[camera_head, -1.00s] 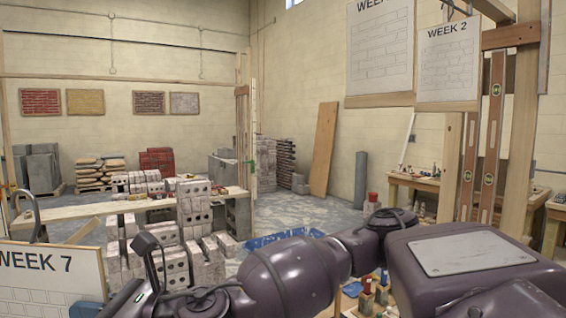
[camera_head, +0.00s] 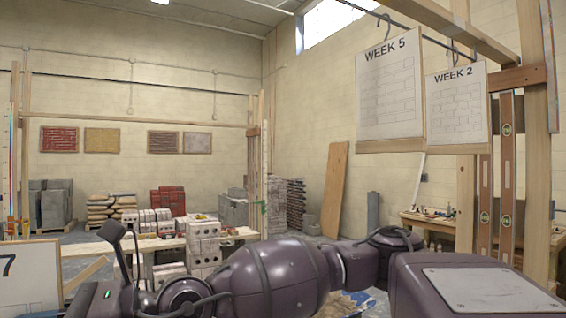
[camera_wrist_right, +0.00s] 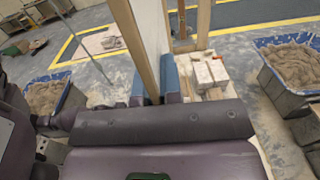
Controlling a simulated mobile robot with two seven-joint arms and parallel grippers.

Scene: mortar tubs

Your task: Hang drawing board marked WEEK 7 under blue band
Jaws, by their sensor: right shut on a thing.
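The drawing board marked with a 7 (camera_head: 28,285) is cut off at the lower left corner of the head view; only the digit and part of its white face show. My right gripper (camera_wrist_right: 158,88) is shut on this board, which shows nearly edge-on in the wrist view as a white panel (camera_wrist_right: 156,40) with a wooden edge strip. Boards WEEK 5 (camera_head: 390,95) and WEEK 2 (camera_head: 457,105) hang from a dark rail (camera_head: 425,38) at the upper right. I cannot make out a blue band. My left gripper is out of view.
A wooden post (camera_head: 533,150) stands right of the hanging boards, with levels (camera_head: 507,170) beside it. A plank bench with blocks (camera_head: 205,242) lies ahead.

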